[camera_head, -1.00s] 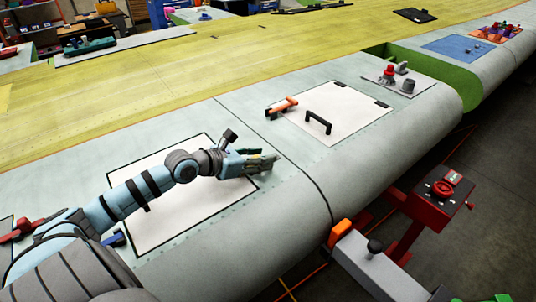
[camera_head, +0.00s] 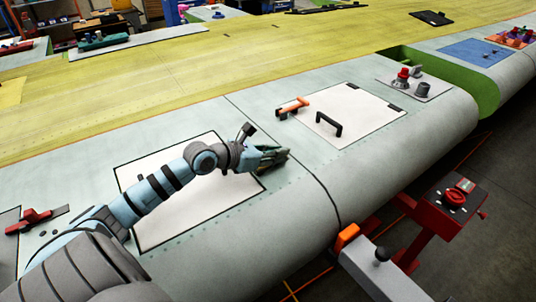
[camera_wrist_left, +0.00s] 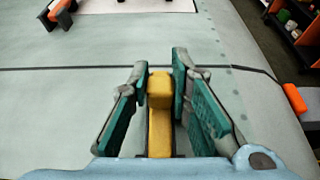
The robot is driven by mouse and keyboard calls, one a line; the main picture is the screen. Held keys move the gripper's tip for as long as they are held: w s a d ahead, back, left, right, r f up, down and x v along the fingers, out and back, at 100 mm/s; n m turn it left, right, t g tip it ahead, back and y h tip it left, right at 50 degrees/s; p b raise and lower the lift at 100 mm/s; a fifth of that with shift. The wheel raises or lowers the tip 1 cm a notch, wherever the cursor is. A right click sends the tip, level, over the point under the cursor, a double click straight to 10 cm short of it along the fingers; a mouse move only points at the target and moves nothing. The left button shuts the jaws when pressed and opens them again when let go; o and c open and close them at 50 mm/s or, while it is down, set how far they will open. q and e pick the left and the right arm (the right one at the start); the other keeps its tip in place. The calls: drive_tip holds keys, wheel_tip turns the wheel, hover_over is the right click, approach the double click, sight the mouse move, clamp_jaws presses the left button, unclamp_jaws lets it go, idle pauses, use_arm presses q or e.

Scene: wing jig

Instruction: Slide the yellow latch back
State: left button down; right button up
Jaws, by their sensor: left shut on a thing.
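The yellow latch (camera_wrist_left: 160,115) shows in the wrist view as an upright block with a long bar running back toward my wrist. My left gripper (camera_wrist_left: 160,72) has its green-padded fingers on both sides of the latch and is shut on it. In the head view my left gripper (camera_head: 278,155) is low over the pale wing skin, at the right edge of a white panel (camera_head: 200,205). The latch is hidden by the fingers there. My right gripper is in neither view.
A white hatch (camera_head: 355,112) with a black handle (camera_head: 328,124) and an orange-and-black handle (camera_head: 293,107) lies beyond a dark seam. A red control stand (camera_head: 440,205) and an orange-topped grey fixture (camera_head: 370,265) stand off the wing's right edge.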

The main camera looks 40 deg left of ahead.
use_arm(q)
drive_tip(key=shift+r, duration=0.1)
drive_tip(key=c, duration=1.8)
unclamp_jaws()
drive_tip(key=shift+c, duration=0.2)
drive_tip(key=o, duration=0.4)
drive_tip(key=shift+w, duration=0.2)
wheel_tip(320, 180, up, 10)
drive_tip(key=shift+d+f, duration=0.1)
drive_tip(key=shift+s+f, duration=0.1)
